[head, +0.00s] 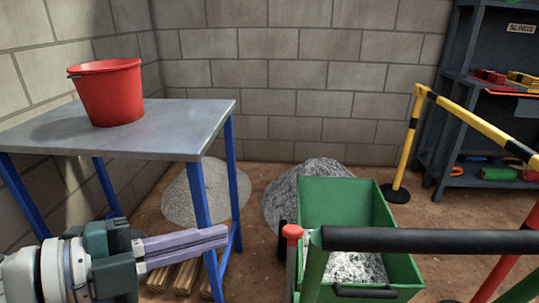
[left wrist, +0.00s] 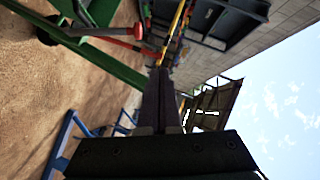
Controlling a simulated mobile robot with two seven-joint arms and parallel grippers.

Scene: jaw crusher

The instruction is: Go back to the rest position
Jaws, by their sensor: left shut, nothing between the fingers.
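My left gripper (head: 226,236) comes in from the lower left in the head view, its fingers together and pointing right, in front of the blue-legged table. It is shut and holds nothing. My right gripper is in neither view.
A red bucket (head: 108,92) stands on the metal table (head: 170,120) at left. A green cart (head: 345,205) with grey crushed material and a black handle bar (head: 430,240) is at lower right. Gravel heaps (head: 205,190), a yellow-black barrier (head: 408,135) and shelving (head: 470,105) stand behind.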

